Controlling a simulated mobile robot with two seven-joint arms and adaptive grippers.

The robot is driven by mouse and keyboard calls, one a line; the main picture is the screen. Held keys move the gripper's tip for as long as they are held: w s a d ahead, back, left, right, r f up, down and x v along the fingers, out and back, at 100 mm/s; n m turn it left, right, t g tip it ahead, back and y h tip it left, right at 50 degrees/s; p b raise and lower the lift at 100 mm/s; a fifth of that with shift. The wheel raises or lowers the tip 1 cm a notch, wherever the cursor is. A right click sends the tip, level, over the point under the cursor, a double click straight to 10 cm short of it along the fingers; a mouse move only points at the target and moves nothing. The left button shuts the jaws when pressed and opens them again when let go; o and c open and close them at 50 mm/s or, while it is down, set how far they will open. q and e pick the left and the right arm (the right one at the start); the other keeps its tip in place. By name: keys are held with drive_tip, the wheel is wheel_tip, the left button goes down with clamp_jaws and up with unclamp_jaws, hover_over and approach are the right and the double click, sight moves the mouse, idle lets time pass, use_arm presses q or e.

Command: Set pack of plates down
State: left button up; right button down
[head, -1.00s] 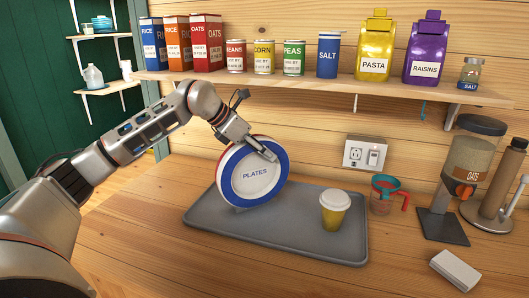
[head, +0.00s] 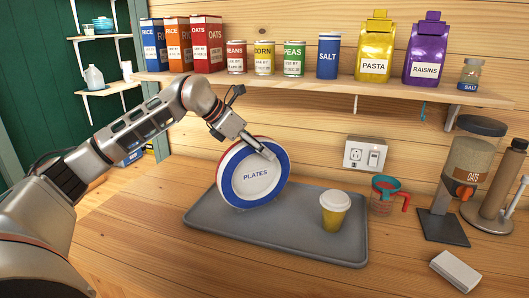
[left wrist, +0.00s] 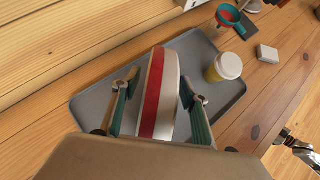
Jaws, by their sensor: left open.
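The pack of plates (head: 254,180) is a round white pack with a blue rim, labelled PLATES. It stands on edge, leaning slightly, on the left part of the grey tray (head: 290,242). In the left wrist view the pack (left wrist: 153,95) shows edge-on with a red and white band. My left gripper (head: 264,150) is at the pack's upper right edge. In the left wrist view the left gripper (left wrist: 158,98) is open, with one finger on each side of the pack. Whether the fingers touch it is hard to tell.
A yellow cup with a white lid (head: 335,211) stands on the tray, right of the pack. A measuring cup with a teal funnel (head: 386,195) and an oats dispenser (head: 458,185) stand farther right. A shelf (head: 330,86) with boxes and cans hangs above.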

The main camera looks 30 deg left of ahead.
sight(236, 147)
use_arm(q)
drive_tip(key=v, duration=1)
drive_tip(key=shift+s, duration=0.1)
